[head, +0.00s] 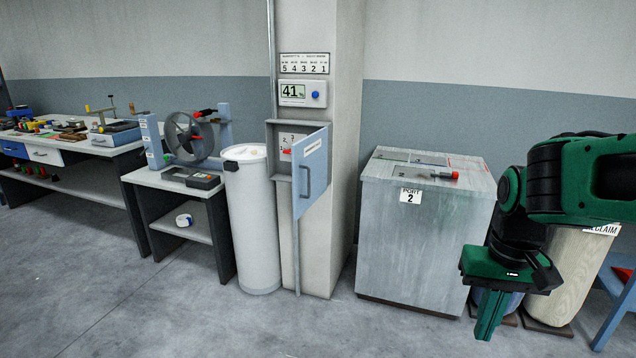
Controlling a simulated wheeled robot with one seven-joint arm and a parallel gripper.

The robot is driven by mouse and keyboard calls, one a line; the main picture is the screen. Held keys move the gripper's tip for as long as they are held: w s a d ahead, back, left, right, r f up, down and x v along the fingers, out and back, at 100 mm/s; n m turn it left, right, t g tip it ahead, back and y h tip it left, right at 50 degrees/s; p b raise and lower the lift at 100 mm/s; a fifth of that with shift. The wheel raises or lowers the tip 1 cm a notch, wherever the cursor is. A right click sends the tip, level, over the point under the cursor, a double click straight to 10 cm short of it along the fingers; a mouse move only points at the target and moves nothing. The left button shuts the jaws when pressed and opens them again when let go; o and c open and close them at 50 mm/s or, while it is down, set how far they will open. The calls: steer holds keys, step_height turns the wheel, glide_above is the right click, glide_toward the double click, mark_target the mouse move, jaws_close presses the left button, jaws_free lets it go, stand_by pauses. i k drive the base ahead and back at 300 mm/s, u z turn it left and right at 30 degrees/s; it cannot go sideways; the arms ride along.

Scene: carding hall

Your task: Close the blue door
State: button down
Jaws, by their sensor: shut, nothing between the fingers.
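The blue door (310,172) is the hinged door of a small grey wall box (280,165) on the pillar. It stands open, swung out to the right, with a grey handle on its face and a white label near its top. Inside the box I see a white panel with numerals and a red part. My gripper (487,318) hangs at the lower right, pointing down, shut and empty. It is well to the right of the door, in front of the grey cabinet's right side, and touches neither door nor box.
A grey metal cabinet (422,240) marked PORT 2 stands between the pillar and my arm, with a red-tipped tool (445,175) on top. A tall white can (252,220) stands left of the box. Benches line the left wall. The floor (190,310) in front is clear.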

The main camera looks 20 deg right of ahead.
mark_target(309, 154)
steer(key=z, duration=0.05)
steer(key=i, duration=1)
